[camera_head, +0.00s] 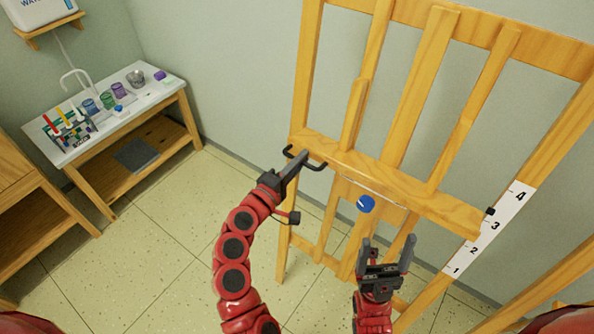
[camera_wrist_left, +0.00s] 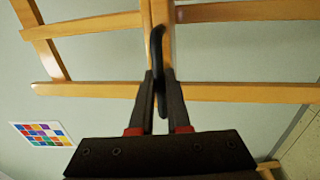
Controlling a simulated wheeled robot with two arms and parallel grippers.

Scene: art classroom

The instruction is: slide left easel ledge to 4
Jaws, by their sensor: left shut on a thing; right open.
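The wooden easel (camera_head: 412,95) has a cross ledge (camera_head: 425,199) with a black handle (camera_head: 318,166) at its left end. It also shows in the left wrist view, where the handle (camera_wrist_left: 157,42) stands upright between the fingers. My left gripper (camera_head: 300,160) is shut on this handle. A white scale (camera_head: 482,241) marked 1 to 4 runs up the right post. A small black pointer (camera_head: 490,211) at the ledge's right end sits beside the scale, between 3 and 4. A blue knob (camera_head: 366,204) is below the ledge. My right gripper (camera_head: 386,249) is open and empty below the ledge.
A white-topped side table (camera_head: 127,123) with several jars and brushes stands at the left wall. A wooden cabinet (camera_head: 28,204) is at the far left. Other wooden beams (camera_head: 540,290) show at the lower right. The tiled floor (camera_head: 165,245) between is clear.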

